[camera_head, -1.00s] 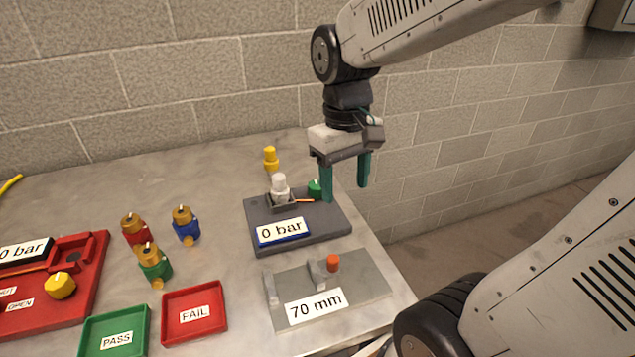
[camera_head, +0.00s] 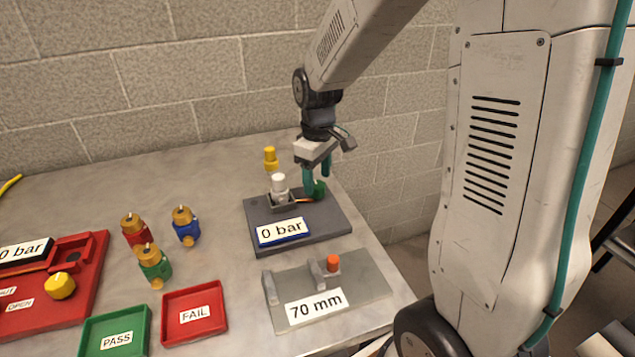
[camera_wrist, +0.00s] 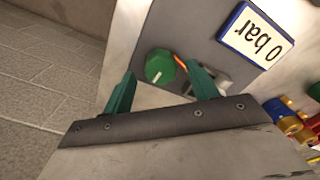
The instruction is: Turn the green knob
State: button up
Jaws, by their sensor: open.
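The green knob (camera_head: 319,187) sits at the far right corner of a dark grey plate (camera_head: 325,218) with a "0 bar" display (camera_head: 282,231). In the wrist view the round knob (camera_wrist: 159,66) shows a pale line on its top. My gripper (camera_head: 315,179) is above the knob in the head view, with its green fingers pointing down and partly hiding it. In the wrist view my gripper (camera_wrist: 162,88) is open, and the knob appears between and just beyond its fingertips. Whether a finger touches the knob cannot be told.
A white-capped fitting (camera_head: 279,185) stands left of the knob, with a yellow-capped piece (camera_head: 270,158) behind. A grey "70 mm" plate (camera_head: 368,284) lies in front. Red, blue and green valves (camera_head: 152,265), trays (camera_head: 194,313) and a red panel (camera_head: 88,285) are left. The wall is behind.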

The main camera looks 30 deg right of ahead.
jog(key=shift+f, duration=1.2)
jog(key=shift+c, duration=0.3)
jog(key=c, duration=0.9)
jog(key=shift+c, duration=0.2)
jog(key=shift+m, duration=0.4)
jog(key=m, duration=0.5)
jog(key=shift+r+m, duration=0.1)
jog(key=shift+m, duration=0.2)
jog(key=m, duration=0.5)
jog(key=shift+a+m, duration=0.1)
jog(key=shift+m, duration=0.5)
